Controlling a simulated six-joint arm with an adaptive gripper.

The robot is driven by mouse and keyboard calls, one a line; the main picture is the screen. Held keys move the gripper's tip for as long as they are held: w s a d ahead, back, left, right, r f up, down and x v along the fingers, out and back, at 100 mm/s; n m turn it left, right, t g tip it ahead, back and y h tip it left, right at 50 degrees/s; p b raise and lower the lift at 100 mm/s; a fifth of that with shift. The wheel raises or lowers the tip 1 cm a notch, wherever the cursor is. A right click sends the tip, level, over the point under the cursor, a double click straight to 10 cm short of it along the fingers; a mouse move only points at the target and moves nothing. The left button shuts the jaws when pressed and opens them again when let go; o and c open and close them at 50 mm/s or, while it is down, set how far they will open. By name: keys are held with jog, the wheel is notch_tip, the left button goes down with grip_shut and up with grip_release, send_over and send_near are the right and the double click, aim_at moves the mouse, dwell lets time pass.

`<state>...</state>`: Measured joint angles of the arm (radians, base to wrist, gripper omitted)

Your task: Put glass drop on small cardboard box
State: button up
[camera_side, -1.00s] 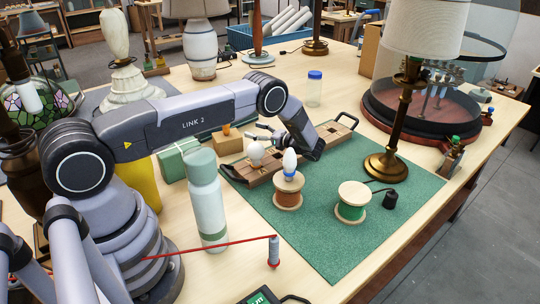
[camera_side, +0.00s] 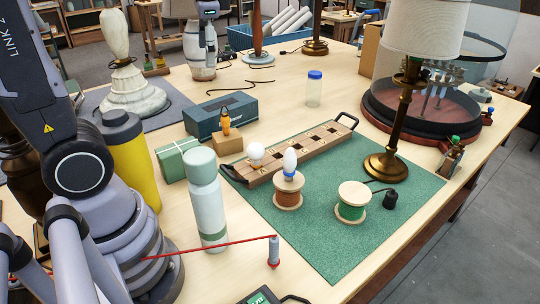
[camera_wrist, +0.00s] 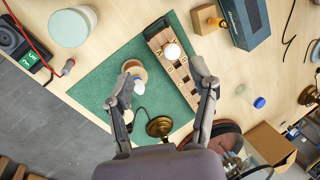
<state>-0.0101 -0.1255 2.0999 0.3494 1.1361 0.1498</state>
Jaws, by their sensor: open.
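The small cardboard box (camera_side: 228,143) stands on the table behind the wooden tray. An upright amber piece (camera_side: 226,122) with a dark top stands on it; it looks like the glass drop, though I cannot be sure. In the wrist view, the box (camera_wrist: 207,19) is at the top, with the amber piece (camera_wrist: 219,22) over its right side. My gripper (camera_wrist: 162,72) is open in the wrist view, with nothing seen between its fingers.
A wooden tray (camera_side: 325,136) holds a round white bulb (camera_side: 256,152). Another bulb (camera_side: 290,162) stands on an orange spool (camera_side: 288,193). A blue toolbox (camera_side: 220,115) is behind the box, a green box (camera_side: 178,159) left of it. A brass lamp (camera_side: 386,165) stands right.

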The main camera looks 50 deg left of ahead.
jog(key=s+d+n+t+h, duration=0.3)
jog(key=s+d+t, duration=0.2)
jog(key=s, duration=0.6)
jog(key=shift+s+d+h, duration=0.2)
jog(key=shift+d+h, duration=0.1)
jog(key=shift+d, duration=0.35)
